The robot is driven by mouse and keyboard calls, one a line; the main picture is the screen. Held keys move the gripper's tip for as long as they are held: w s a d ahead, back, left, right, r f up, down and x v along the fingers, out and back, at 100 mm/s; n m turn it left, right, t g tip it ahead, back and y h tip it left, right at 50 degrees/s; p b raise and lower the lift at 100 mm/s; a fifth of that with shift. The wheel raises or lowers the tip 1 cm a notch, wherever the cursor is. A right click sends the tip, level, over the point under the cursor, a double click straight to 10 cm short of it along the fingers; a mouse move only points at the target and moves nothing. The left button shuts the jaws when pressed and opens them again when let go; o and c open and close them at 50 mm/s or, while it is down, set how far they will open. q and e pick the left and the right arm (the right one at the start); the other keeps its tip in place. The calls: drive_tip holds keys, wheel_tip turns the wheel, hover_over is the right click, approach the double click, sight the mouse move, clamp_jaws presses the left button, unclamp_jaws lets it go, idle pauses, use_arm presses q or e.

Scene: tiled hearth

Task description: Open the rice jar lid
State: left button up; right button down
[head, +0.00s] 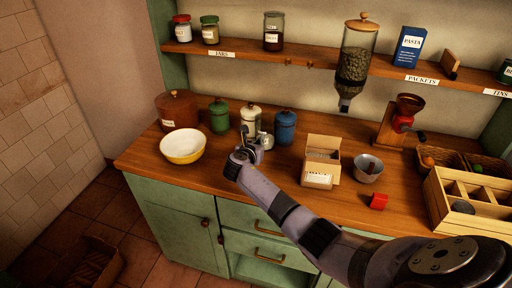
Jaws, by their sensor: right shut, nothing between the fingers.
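A green canister (219,117), a cream canister (251,117) and a blue canister (285,127) stand upright in a row near the back of the wooden counter. Each has a knobbed lid on top. I cannot read any label on them, so I cannot tell which is the rice jar. My right gripper (257,139) is shut and empty, just in front of the cream canister and hiding its lower part. I cannot tell whether it touches the canister. My left gripper is not in view.
A yellow bowl (183,146) and a brown lidded pot (178,110) stand to the left. A dispenser (354,65) hangs from the shelf above.

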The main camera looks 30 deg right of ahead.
sight(262, 132)
wheel_tip(262, 132, up, 4)
drive_tip(key=shift+s+a+f+p, duration=0.15)
drive_tip(key=shift+f+p, duration=0.1)
drive_tip(key=shift+p, duration=0.2)
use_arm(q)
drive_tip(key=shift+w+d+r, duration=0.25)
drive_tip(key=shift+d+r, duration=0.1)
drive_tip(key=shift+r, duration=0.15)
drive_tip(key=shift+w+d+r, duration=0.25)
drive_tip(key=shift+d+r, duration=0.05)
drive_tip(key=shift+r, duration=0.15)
use_arm(e)
drive_tip(key=shift+f, duration=0.1)
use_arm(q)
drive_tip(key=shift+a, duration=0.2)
